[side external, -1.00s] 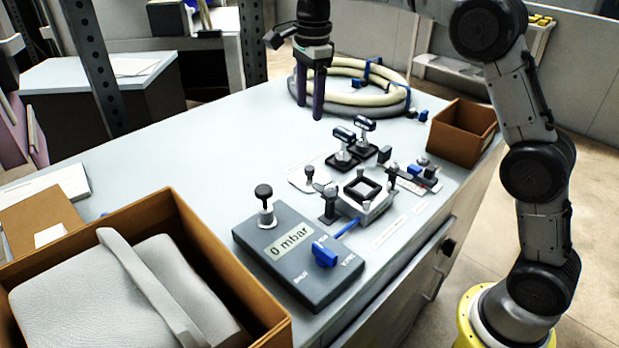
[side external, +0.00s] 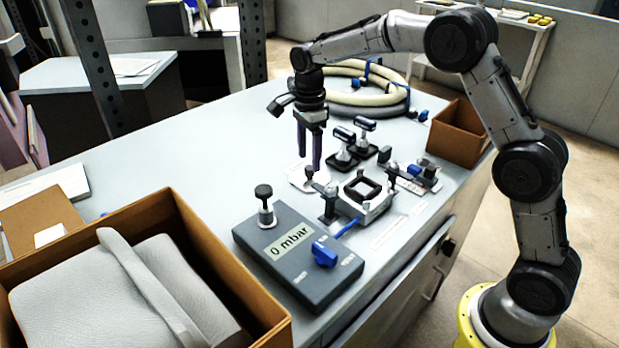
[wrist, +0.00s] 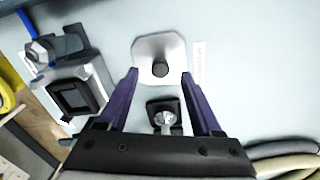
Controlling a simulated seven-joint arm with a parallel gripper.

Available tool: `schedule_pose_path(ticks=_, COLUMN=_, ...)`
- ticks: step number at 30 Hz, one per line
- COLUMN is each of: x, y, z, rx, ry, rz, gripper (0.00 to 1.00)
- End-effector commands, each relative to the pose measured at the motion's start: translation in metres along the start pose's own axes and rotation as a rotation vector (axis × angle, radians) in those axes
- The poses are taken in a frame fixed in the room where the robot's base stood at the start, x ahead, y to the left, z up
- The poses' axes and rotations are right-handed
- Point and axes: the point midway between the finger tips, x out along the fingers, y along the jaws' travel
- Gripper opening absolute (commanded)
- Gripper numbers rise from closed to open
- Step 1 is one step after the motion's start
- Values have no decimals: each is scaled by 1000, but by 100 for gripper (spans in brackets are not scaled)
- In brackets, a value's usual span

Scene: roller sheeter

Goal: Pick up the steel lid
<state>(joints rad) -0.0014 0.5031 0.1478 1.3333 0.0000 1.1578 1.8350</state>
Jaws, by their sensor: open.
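The steel lid (wrist: 148,48) is a flat silver plate with cut corners and an upright black knob (wrist: 160,69). It lies on the table; in the side view its pale plate (side external: 300,182) is partly hidden behind my gripper's fingers. My gripper (side external: 309,162) points down over the lid's area, with its two purple fingers apart and nothing between them. In the wrist view my gripper (wrist: 160,74) has its fingertips on either side of the knob in the picture. I cannot tell how high they are above it.
A metal block with a black-rimmed square opening (side external: 378,203) stands beside the lid, with clamps around it. Toggle-handled pieces on black bases (side external: 342,160) stand close on the right.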

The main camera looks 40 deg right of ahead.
Motion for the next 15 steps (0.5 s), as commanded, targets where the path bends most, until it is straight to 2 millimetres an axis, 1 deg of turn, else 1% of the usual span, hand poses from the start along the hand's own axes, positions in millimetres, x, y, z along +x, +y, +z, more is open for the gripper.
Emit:
schedule_pose_path(ticks=1, x=9, y=0, z=-2, rx=1, ry=1, rz=5, gripper=66)
schedule_pose_path(ticks=6, x=27, y=0, z=-2, rx=0, ry=0, rz=1, gripper=66)
schedule_pose_path(ticks=9, x=31, y=0, z=-2, rx=0, ry=0, rz=0, gripper=66)
schedule_pose_path(ticks=14, x=31, y=0, z=-2, rx=-1, ry=0, rz=0, gripper=66)
schedule_pose_path(ticks=15, x=31, y=0, z=-2, rx=-1, ry=0, rz=0, gripper=65)
